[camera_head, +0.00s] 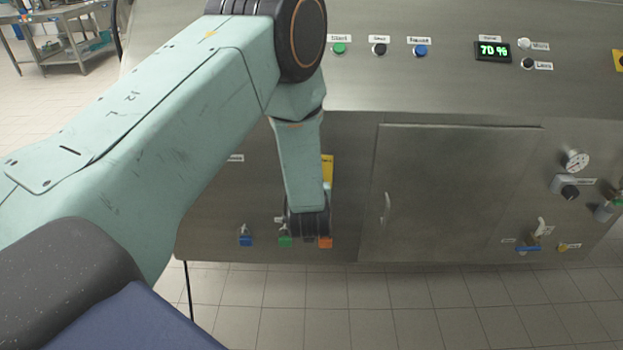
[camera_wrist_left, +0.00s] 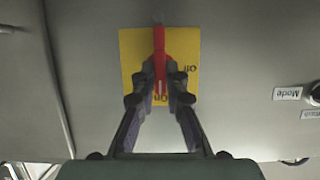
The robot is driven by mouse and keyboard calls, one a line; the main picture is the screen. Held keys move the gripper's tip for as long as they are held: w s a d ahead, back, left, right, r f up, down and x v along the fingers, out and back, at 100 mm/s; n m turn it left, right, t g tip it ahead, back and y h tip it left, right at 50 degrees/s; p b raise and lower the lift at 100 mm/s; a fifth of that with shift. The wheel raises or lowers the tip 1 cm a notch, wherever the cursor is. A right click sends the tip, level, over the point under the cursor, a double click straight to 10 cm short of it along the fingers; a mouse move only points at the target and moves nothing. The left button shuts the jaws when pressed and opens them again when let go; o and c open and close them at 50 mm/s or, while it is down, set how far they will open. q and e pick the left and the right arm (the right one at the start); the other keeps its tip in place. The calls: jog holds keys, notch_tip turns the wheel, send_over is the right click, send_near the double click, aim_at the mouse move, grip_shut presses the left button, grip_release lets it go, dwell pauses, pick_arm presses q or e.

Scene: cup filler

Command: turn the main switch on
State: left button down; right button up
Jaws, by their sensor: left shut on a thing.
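The main switch is a red handle (camera_wrist_left: 159,48) on a yellow plate (camera_wrist_left: 130,48), seen upside down in the left wrist view. The handle runs up and down the picture. The "Off" label is just right of it and the "On" label is near its lower end, between my fingers. My left gripper (camera_wrist_left: 160,90) is shut on the red handle, one dark finger on each side. In the head view my left arm covers the handle and gripper; only an edge of the yellow plate (camera_head: 327,168) shows. My right gripper is out of view.
The steel machine front has a closed cabinet door (camera_head: 450,190) right of my arm. Start (camera_head: 339,48) and other buttons and a "70 %" display (camera_head: 493,51) are above. Blue, green and orange valve parts (camera_head: 285,242) sit low, close to my wrist. A gauge (camera_head: 576,160) is far right.

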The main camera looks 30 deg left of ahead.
pick_arm(q)
jog(key=shift+w+r, duration=0.1)
dwell(0.3)
jog(key=c, duration=1.4)
grip_release()
jog(key=v, duration=1.2)
